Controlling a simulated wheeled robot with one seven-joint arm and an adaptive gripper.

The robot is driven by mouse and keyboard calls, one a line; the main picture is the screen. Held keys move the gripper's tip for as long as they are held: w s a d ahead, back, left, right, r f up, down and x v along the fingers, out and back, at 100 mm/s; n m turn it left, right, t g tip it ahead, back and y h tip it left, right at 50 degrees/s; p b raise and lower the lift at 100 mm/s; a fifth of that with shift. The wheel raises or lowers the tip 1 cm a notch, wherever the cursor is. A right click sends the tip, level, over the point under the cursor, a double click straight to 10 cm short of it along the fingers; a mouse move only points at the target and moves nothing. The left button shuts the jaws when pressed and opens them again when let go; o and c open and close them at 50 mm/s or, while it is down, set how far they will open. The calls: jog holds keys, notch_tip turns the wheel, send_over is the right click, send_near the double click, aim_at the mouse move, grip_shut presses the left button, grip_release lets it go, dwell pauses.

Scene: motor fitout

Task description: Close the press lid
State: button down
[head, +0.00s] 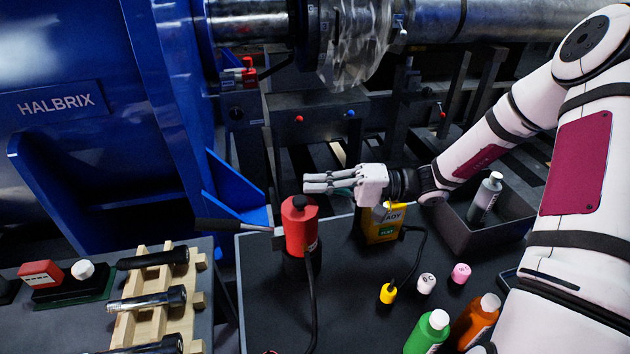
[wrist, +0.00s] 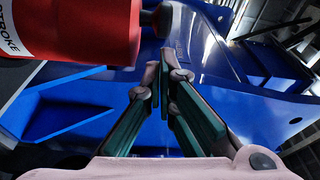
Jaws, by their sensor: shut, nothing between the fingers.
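No part in view shows clearly as the press lid, and I cannot tell whether a lid stands open. A red cylinder (head: 299,232) stands upright on the dark table, with a dark knob on top and a lever reaching left. It also fills the upper left of the wrist view (wrist: 75,28), lettered "STROKE". My gripper (head: 308,182) is shut and empty, fingers pointing left, just above and behind the red cylinder's top in the head view. In the wrist view my fingertips (wrist: 158,82) meet beside the cylinder, with a gap visible between.
A yellow box (head: 382,226) with a cable stands beneath my wrist. Several bottles, such as a green one (head: 428,334), and small caps stand at the front right. A dark bin (head: 475,236) holds a grey bottle. A wooden rack (head: 150,310) is at left; a blue machine (head: 80,130) rises behind.

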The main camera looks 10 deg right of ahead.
jog(key=shift+s+f, duration=0.1)
jog(key=shift+s, duration=0.2)
jog(key=shift+d, duration=0.1)
dwell(0.4)
